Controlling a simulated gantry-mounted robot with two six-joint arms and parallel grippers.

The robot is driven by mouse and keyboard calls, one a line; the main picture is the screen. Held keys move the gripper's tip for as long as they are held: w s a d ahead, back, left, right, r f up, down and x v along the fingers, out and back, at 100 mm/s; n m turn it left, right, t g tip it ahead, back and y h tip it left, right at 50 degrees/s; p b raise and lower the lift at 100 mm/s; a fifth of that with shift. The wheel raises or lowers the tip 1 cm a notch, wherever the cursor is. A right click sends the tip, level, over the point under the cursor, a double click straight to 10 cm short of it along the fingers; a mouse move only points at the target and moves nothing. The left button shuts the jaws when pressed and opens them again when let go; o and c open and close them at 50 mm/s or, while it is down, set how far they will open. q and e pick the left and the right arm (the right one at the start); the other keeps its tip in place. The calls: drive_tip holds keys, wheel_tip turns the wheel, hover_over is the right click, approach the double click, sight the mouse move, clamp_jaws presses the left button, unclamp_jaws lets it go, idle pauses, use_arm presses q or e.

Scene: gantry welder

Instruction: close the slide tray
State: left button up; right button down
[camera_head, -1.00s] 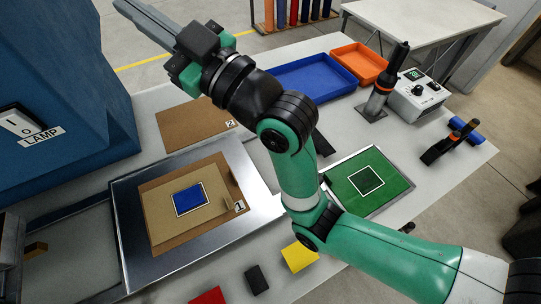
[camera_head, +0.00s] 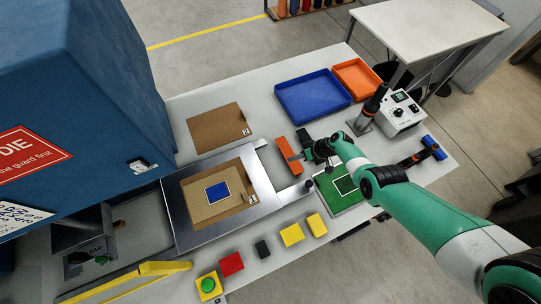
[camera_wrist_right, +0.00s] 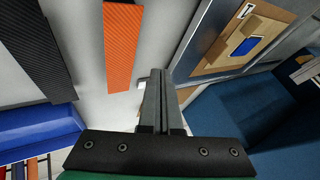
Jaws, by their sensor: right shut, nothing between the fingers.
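The slide tray (camera_head: 262,172) is a flat silver metal plate, out in front of the blue machine. A brown board marked 1 (camera_head: 192,203) lies on it with a blue square (camera_head: 217,191) on top. A rod with a dark knob (camera_head: 308,185) stands out to the tray's right. My right gripper (camera_head: 301,157) is right of the tray, apart from it, beside an orange strip (camera_head: 284,148). In the right wrist view its grey fingers (camera_wrist_right: 155,82) are together and empty, and the tray (camera_wrist_right: 204,48) shows at upper right. My left gripper is not in view.
The blue machine (camera_head: 90,70) stands at the left. A yellow bar (camera_head: 165,268) and green button (camera_head: 208,284) are at the front left. A green board (camera_head: 338,202) lies right of the tray. Blue (camera_head: 318,112) and orange (camera_head: 356,90) bins stand behind.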

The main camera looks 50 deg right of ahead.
drive_tip(key=shift+f+b, duration=0.3)
drive_tip(key=shift+b, duration=0.05)
drive_tip(key=b+x, duration=1)
drive_tip(key=b, duration=0.1)
drive_tip(key=shift+s+d+f, duration=0.1)
drive_tip(key=shift+f, duration=0.05)
drive_tip(key=a, duration=0.1)
drive_tip(key=w+a, duration=0.1)
drive_tip(key=a, duration=0.1)
drive_tip(key=shift+w+a+r, duration=0.1)
drive_tip(key=shift+w+r, duration=0.1)
drive_tip(key=shift+r, duration=0.1)
drive_tip(key=shift+w+a, duration=0.15)
drive_tip(key=shift+a, duration=0.2)
drive_tip(key=shift+a+r, duration=0.1)
